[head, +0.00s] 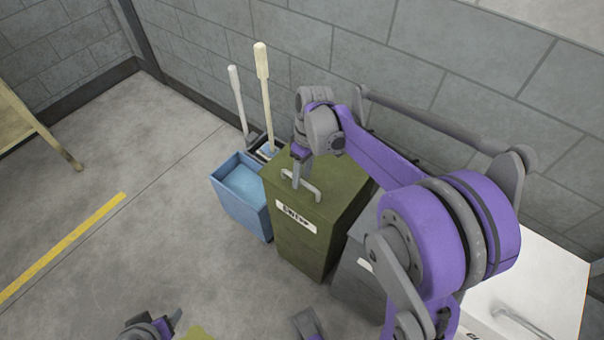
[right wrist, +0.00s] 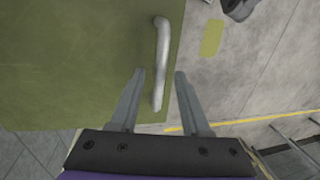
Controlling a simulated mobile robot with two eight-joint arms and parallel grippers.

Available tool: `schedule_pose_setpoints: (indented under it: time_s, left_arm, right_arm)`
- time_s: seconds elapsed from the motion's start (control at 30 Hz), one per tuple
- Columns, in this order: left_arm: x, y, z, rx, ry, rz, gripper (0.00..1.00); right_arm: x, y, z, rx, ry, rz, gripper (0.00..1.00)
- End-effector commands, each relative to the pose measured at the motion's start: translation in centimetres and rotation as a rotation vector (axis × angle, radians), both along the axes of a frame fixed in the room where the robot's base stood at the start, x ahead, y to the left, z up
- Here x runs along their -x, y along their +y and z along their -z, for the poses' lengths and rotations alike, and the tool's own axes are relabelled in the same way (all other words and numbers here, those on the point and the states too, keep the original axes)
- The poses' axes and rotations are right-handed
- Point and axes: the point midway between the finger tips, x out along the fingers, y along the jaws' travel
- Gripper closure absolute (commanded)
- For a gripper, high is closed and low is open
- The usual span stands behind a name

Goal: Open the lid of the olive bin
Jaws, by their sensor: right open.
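The olive bin (head: 308,225) stands against the wall with its lid (right wrist: 70,60) down and a white label on its front. A light grey bar handle (head: 301,186) sits at the lid's front edge; it also shows in the right wrist view (right wrist: 161,50). My right gripper (head: 297,178) is open, pointing down over the lid at the handle. In the right wrist view its two fingers (right wrist: 159,100) lie on either side of the handle's near end; contact is not clear. My left gripper (head: 165,325) is partly in view at the bottom edge, away from the bin; its jaw opening is unclear.
A blue open box (head: 241,192) stands just left of the bin, with two long pale handles (head: 264,90) rising behind it. A grey bin (head: 357,280) and a white-topped bin (head: 545,270) stand to the right. The floor at left is open, with a yellow line (head: 65,245).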

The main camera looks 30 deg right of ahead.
Motion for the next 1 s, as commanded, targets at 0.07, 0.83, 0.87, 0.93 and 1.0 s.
schedule_pose_setpoints:
  time_s: [0.07, 0.83, 0.87, 0.93, 1.0]
  left_arm:
    - [0.0, 0.0, -0.01, 0.0, 0.0, 0.0, 0.33]
    - [0.0, 0.0, -0.01, 0.0, 0.0, 0.0, 0.33]
    - [0.0, 0.0, -0.01, 0.0, 0.0, 0.0, 0.33]
    - [0.0, 0.0, -0.01, 0.0, 0.0, 0.0, 0.33]
    - [0.0, 0.0, -0.01, 0.0, 0.0, 0.0, 0.33]
  right_arm:
    - [-0.01, 0.0, -0.01, 0.0, 0.0, 0.0, 0.53]
    - [0.01, -0.01, -0.05, 0.0, 0.0, 0.0, 1.0]
    - [0.01, -0.01, -0.05, 0.0, 0.0, 0.0, 1.0]
    - [0.01, -0.01, -0.05, 0.0, 0.0, 0.0, 1.0]
    - [0.01, -0.02, -0.05, 0.0, 0.0, 0.0, 1.0]
